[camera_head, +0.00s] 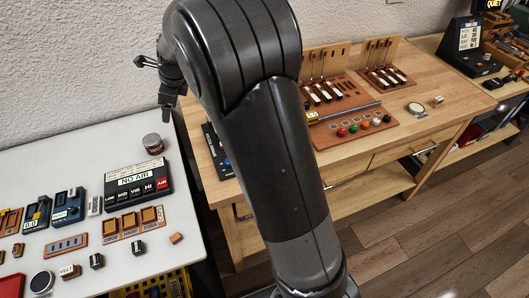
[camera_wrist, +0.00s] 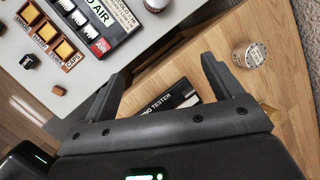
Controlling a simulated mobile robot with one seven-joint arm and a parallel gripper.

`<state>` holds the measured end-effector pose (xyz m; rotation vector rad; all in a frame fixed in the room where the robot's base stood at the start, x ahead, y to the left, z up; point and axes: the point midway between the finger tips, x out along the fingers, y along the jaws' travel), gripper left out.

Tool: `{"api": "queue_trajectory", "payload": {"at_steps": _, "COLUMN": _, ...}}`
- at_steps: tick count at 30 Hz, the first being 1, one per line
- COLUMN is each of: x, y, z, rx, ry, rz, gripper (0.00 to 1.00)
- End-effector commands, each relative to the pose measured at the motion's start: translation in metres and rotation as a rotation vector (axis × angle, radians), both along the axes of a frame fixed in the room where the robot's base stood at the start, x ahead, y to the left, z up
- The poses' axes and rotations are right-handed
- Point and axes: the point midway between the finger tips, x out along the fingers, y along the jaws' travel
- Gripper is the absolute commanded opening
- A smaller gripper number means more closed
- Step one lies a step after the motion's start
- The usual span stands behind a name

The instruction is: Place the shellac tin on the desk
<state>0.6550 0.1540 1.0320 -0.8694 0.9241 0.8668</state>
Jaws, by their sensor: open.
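A round tin (camera_wrist: 250,55) with a pale top stands on the wooden desk (camera_wrist: 200,62) in the wrist view; its label is too small to read. Another tin (camera_head: 152,143) with a dark red label stands on the white table (camera_head: 90,150), behind the NO AIR board; part of it shows at the top edge of the wrist view (camera_wrist: 156,5). I cannot tell from the labels which is the shellac tin. My gripper (camera_wrist: 158,84) is open and empty. Its right finger is just short of the tin on the desk, apart from it.
A black tester box (camera_wrist: 172,98) lies on the desk beneath my fingers. The NO AIR board (camera_head: 138,180) and several small blocks and trays fill the white table. A gap separates table and desk. A red-brown keyed board (camera_head: 340,125) stands further right on the desk.

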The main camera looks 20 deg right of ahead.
Motion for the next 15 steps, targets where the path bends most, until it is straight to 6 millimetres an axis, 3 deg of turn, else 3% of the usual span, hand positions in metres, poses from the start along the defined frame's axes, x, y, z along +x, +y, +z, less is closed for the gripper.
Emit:
{"api": "queue_trajectory", "payload": {"at_steps": 1, "x": -0.015, "y": -0.012, "z": 0.018, "rx": -0.021, "ry": -0.026, "rz": 0.066, "gripper": 0.85}}
{"api": "queue_trajectory", "payload": {"at_steps": 6, "x": -0.069, "y": -0.045, "z": 0.058, "rx": -0.129, "ry": -0.112, "rz": 0.337, "gripper": 0.85}}
{"api": "queue_trajectory", "payload": {"at_steps": 15, "x": -0.173, "y": -0.093, "z": 0.102, "rx": -0.371, "ry": -0.255, "rz": 0.818, "gripper": 0.85}}
